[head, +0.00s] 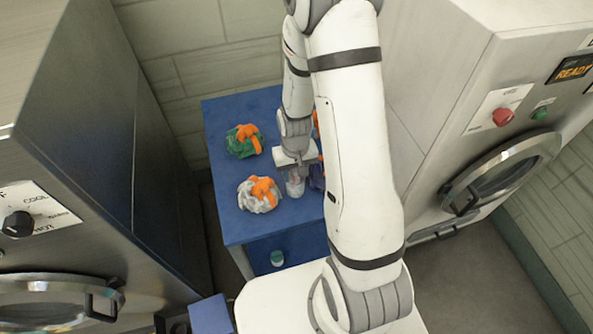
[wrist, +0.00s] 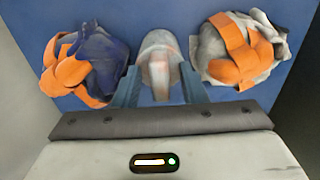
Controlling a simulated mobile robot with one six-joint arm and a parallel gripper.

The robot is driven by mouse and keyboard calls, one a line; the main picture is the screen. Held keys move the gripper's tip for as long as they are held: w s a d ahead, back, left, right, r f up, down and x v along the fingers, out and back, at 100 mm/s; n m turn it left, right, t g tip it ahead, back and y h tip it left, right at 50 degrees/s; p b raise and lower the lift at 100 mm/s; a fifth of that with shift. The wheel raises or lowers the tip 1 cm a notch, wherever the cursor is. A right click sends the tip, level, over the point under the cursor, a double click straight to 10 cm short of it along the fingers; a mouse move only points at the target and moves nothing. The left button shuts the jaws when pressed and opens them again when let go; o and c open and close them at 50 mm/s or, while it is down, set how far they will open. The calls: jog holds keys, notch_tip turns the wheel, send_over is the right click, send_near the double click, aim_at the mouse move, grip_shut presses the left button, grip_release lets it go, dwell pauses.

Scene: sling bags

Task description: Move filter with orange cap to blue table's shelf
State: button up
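A pale, partly clear filter-like object (wrist: 160,66) lies between my gripper's fingers in the wrist view, with a faint reddish-orange tint. It also shows below my gripper in the head view (head: 295,187). I cannot make out a clear orange cap. My gripper (wrist: 160,84) has one finger on each side of the object, pointing down over the blue table (head: 232,218). Whether the fingers touch it is unclear. The table's lower shelf (head: 299,247) opens at its front, partly hidden by my arm.
On the table are a white-and-orange bag (head: 259,194), a green-and-orange bag (head: 243,141) and a blue-and-orange bag (wrist: 84,66). A small jar with a greenish top (head: 277,258) stands on the shelf. Machines flank the table on both sides.

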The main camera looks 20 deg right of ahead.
jog(key=shift+r, duration=0.1)
jog(key=shift+w+r, duration=0.1)
jog(key=shift+r, duration=0.5)
notch_tip(320, 180, up, 11)
jog(key=b, duration=0.1)
jog(key=s+r+t, duration=0.3)
jog(key=s+r, duration=1.1)
jog(key=r, duration=0.1)
jog(key=shift+s+a, duration=0.15)
jog(key=shift+a, duration=0.05)
jog(key=shift+c, duration=0.2)
jog(key=shift+s, duration=0.1)
